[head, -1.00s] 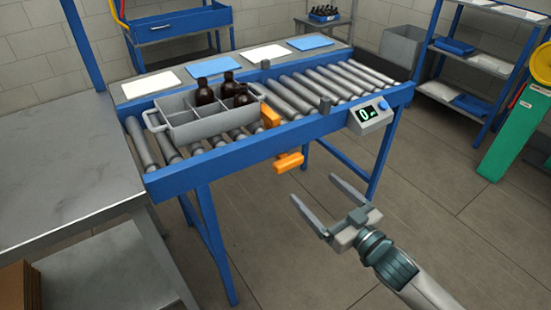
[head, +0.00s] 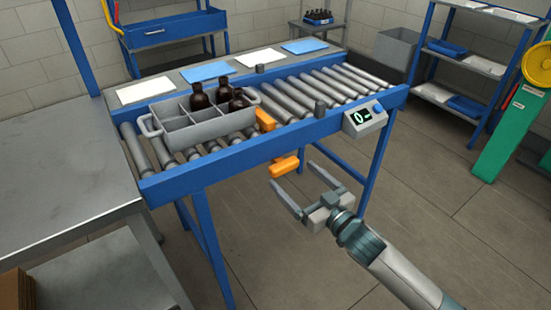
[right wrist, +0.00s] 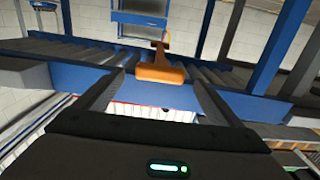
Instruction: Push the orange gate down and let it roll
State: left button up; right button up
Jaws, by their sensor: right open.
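The orange gate shows as an upright orange block (head: 265,120) at the right end of the grey crate, with an orange handle (head: 284,165) sticking out below the conveyor's blue front rail. The grey divided crate (head: 180,141) sits on the rollers against the gate and holds several dark amber bottles (head: 222,90) in its right part. My right gripper (head: 291,189) is open and empty, just in front of and below the handle. In the right wrist view the handle (right wrist: 161,73) lies ahead between the two fingertips. My left gripper is not in view.
The roller conveyor (head: 340,88) has free rollers right of the gate. A small display box (head: 365,119) hangs on its front rail. A metal table (head: 60,190) stands at left. White and blue sheets lie on the ledge behind.

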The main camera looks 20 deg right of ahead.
jog(key=x, duration=1)
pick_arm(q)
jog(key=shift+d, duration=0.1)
